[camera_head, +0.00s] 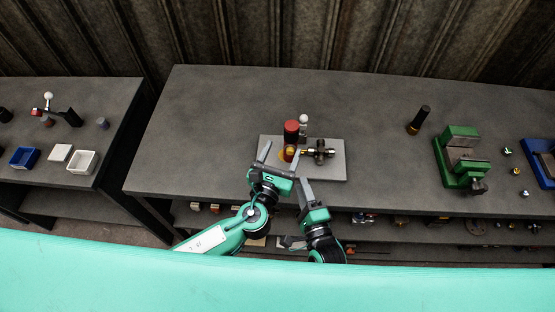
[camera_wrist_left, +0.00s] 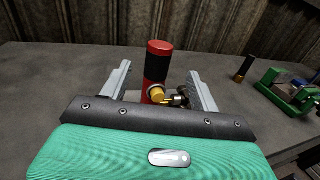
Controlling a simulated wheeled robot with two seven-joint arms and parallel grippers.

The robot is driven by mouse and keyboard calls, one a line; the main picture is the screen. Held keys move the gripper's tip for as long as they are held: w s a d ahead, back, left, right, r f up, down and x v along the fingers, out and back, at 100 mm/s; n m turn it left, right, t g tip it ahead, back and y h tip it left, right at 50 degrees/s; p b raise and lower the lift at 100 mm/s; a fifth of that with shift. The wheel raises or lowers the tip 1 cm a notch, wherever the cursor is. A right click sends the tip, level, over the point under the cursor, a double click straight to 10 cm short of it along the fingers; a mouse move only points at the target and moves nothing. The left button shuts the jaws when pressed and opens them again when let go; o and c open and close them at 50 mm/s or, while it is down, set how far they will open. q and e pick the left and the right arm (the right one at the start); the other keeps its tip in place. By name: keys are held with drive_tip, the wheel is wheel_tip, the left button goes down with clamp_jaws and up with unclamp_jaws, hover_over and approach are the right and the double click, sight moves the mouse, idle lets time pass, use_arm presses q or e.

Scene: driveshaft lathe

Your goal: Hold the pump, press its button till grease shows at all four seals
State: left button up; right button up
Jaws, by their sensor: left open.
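The pump (camera_head: 291,130) is an upright red cylinder on a grey plate (camera_head: 334,172). The left wrist view shows it red with a black band (camera_wrist_left: 156,68) and a brass-yellow part low on its near side (camera_wrist_left: 157,94). A metal cross-shaped joint (camera_head: 320,151) lies just right of the pump; a brass piece sits between them. My left gripper (camera_head: 281,156) is open, its fingers apart on either side of the pump's near side, with no visible contact. My right gripper (camera_head: 303,190) is lower and right, before the plate; its finger gap is hidden. Seals and grease are too small to make out.
A white-ball-topped part (camera_head: 303,119) stands behind the pump. A black cylinder (camera_head: 419,120) and a green vise (camera_head: 460,158) stand to the right. A side table at left holds a blue bin (camera_head: 24,158) and a white bin (camera_head: 82,162). The bench left of the plate is clear.

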sight(293, 125)
use_arm(q)
drive_tip(key=x, duration=1.1)
clamp_jaws()
drive_tip(key=shift+f, duration=0.1)
drive_tip(key=shift+f, duration=0.2)
idle(0.6)
